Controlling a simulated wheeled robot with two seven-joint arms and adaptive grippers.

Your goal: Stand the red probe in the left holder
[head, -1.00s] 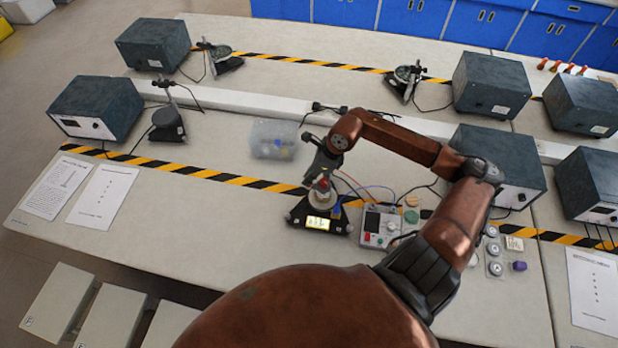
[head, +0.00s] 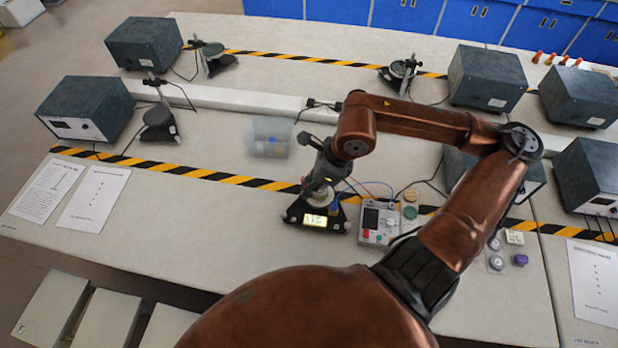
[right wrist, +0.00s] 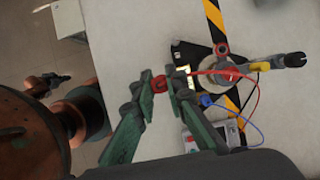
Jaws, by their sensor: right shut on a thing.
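My right gripper (right wrist: 163,92) is shut on the red probe (right wrist: 158,83), whose red end shows between the fingers in the right wrist view. A red length (right wrist: 215,72) with a red cable also shows past the fingers, over the pale round part of a stand. In the head view my right gripper (head: 318,183) is low over the stand's black base (head: 297,213) and hides the probe. I cannot tell which part is the left holder. A dark gripper-like shape, likely my left gripper (right wrist: 48,82), shows over the floor.
A grey meter box (head: 381,222) stands right of the stand, with red and blue leads. A blue probe-like part (right wrist: 205,100) is near the round part. A clear bin (head: 268,137) stands behind.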

